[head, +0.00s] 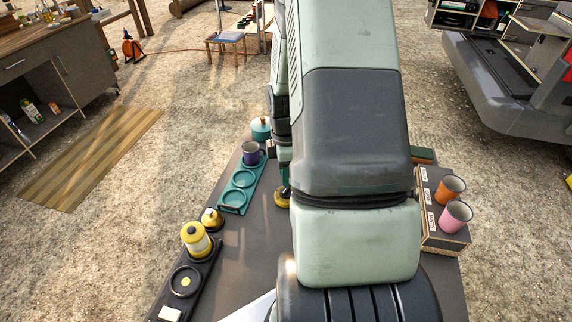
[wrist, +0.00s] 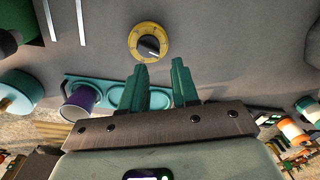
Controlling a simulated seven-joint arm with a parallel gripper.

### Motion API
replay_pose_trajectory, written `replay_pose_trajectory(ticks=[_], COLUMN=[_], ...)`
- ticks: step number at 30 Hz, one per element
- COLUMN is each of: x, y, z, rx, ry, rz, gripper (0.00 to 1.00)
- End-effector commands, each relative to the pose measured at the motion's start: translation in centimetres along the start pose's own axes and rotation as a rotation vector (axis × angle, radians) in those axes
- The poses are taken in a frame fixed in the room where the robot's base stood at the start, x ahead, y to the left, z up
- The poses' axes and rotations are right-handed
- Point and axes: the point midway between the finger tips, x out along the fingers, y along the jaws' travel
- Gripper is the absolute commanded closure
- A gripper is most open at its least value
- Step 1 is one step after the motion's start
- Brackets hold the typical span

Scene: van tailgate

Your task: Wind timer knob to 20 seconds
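The timer (wrist: 134,36) is a yellow round dial with a dark central knob (wrist: 149,47), seen in the wrist view just beyond my fingertips. A pale mark shows on the knob; the dial's numbers are too small to read. In the head view the yellow dial (head: 281,201) is partly hidden by my arm. My gripper (wrist: 159,66) has two green fingers standing apart with nothing between them. The fingertips are near the dial's lower edge in the wrist view, and I see no grip on the knob.
A teal tray (head: 232,209) holds a dark blue mug (head: 250,153), with a teal pot (head: 261,129) behind it. A black tray (head: 182,300) with a yellow canister (head: 195,240) is at front left. Orange (head: 449,189) and pink (head: 455,217) mugs stand on a box at right.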

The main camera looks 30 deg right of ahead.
Motion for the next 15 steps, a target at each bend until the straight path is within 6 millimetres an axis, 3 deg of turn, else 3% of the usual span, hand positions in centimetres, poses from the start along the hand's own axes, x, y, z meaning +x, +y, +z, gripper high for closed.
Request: replay_pose_trajectory(ticks=[3, 6, 10, 15], x=[-0.4, -0.7, -1.0, -0.8], y=[0.4, 0.7, 1.1, 1.2], z=[0.1, 0.1, 0.1, 0.1], rx=[-0.420, -0.713, -0.960, -1.073], ry=[-0.004, -0.014, -0.029, -0.036], rz=[0.019, 0.034, 0.047, 0.051], gripper=[0.70, 0.70, 0.70, 0.70])
